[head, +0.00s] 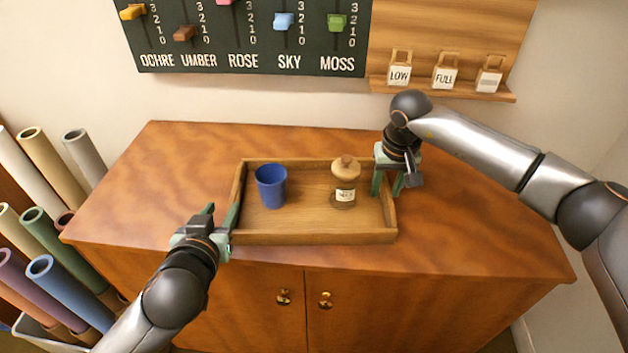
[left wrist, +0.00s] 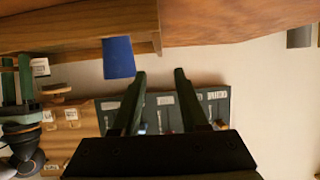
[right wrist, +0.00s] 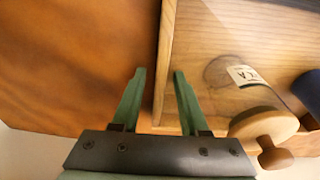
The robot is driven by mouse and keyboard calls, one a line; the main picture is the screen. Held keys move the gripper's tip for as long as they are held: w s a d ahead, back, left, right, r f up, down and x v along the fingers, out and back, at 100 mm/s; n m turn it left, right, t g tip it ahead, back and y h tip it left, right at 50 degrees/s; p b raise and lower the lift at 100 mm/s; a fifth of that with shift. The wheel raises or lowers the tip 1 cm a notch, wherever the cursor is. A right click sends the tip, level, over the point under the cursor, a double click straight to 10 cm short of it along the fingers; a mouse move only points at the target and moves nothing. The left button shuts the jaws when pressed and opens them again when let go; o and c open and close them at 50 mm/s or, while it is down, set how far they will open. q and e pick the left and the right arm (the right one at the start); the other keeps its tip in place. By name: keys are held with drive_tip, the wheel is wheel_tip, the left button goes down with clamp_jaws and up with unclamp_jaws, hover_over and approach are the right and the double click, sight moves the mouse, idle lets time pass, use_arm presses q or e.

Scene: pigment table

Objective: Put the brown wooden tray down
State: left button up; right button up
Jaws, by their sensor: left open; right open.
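The brown wooden tray (head: 315,238) appears to lie flat on the cabinet top, near its front edge. A blue cup (head: 271,187) stands upright in its left part, and a labelled glass jar with a wooden lid (head: 345,184) stands in its right part. My left gripper (head: 220,218) is open and empty beside the tray's left end, near the front corner. My right gripper (head: 390,175) is open at the tray's right end. In the right wrist view the tray's rim (right wrist: 164,60) runs between its spread fingers (right wrist: 158,85); contact cannot be told.
The wooden cabinet (head: 460,215) has clear top surface left, right and behind the tray. Several coloured rolls (head: 60,290) stand at the left. A slider board (head: 250,40) and a small shelf with labelled tags (head: 445,90) hang on the wall behind.

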use_arm(q)
drive_tip(key=shift+s+r, duration=0.1)
drive_tip(key=shift+s, duration=0.1)
use_arm(e)
drive_tip(key=shift+r, duration=0.4)
wheel_tip(320, 180, up, 11)
drive_tip(key=s, duration=0.2)
